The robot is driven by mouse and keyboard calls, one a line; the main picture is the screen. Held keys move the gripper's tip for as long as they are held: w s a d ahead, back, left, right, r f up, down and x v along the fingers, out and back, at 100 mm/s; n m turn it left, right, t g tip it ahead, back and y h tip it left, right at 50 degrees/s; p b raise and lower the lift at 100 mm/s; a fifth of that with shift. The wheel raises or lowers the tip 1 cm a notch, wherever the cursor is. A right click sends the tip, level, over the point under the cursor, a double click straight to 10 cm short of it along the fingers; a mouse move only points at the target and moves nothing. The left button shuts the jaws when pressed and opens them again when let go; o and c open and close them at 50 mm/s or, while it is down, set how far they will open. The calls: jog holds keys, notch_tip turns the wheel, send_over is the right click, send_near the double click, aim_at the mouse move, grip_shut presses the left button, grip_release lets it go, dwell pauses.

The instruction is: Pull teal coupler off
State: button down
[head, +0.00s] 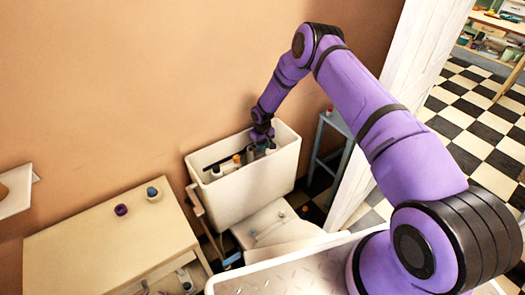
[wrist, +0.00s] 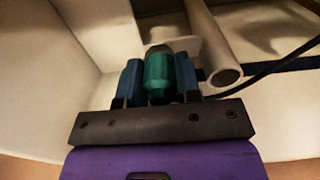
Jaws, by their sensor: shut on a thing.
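The teal coupler (wrist: 158,78) shows in the wrist view, upright in the picture, between the two blue fingers of my gripper (wrist: 158,82). The fingers are shut on it. A grey part shows just beyond its far end; I cannot tell whether the coupler is still joined to it. In the head view my gripper (head: 262,134) reaches down into the open white basin (head: 250,187), and the coupler is too small and covered there to make out clearly.
A pale pipe (wrist: 222,72) with an open end stands close right of the gripper, with a dark cable (wrist: 270,68) beside it. The basin walls are near. A wooden cabinet (head: 95,235) at left bears a purple ring (head: 121,210) and a blue-topped piece (head: 152,192).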

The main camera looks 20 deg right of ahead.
jog(key=shift+r, duration=0.25)
dwell(0.3)
jog(key=shift+r, duration=2.2)
